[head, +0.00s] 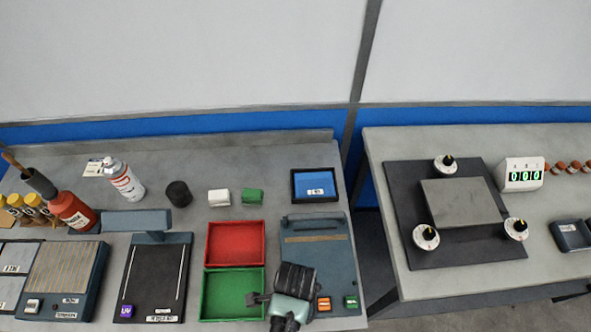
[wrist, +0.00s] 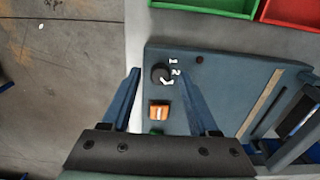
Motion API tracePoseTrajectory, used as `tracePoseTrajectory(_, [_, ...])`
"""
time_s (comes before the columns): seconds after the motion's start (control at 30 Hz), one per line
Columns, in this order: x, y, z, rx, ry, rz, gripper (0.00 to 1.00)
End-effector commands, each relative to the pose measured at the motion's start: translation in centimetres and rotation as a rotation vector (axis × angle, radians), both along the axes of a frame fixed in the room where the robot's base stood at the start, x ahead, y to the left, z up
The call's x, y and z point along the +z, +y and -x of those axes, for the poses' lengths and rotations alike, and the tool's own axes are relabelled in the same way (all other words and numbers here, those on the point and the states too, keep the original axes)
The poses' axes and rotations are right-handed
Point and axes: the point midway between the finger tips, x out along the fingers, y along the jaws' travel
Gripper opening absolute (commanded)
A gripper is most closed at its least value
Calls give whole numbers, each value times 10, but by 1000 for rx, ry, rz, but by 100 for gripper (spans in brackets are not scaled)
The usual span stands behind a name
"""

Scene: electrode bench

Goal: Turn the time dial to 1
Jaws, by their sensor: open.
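A small black dial (wrist: 158,71) sits on a blue-grey device (wrist: 215,75), with small white numerals, including a 1 and a 2, beside it in the wrist view. A white mark near its lower right edge is too small to tell as pointer or numeral. My gripper (wrist: 162,74) is open and empty. Its two blue fingers stand on either side of the dial in the picture; I cannot tell whether they touch it. In the head view the device (head: 318,262) is at the right of the left bench, and my arm hides this dial.
An orange switch (wrist: 159,112) and a green button (wrist: 156,132) are near the dial. A green tray (head: 205,294) and red tray (head: 235,222) lie left of the device. A hotplate (head: 464,201) with several knobs and a counter (head: 520,175) stands on the right bench.

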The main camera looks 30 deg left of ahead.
Motion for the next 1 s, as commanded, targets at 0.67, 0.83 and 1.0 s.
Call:
tracePoseTrajectory(0.67, [-4, 0, 0, 0, -1, -1, 1])
tracePoseTrajectory(0.83, [-3, 0, 0, 0, 0, 0, 0])
tracePoseTrajectory(1.0, [-3, 0, 0, 11, 0, 0, 0])
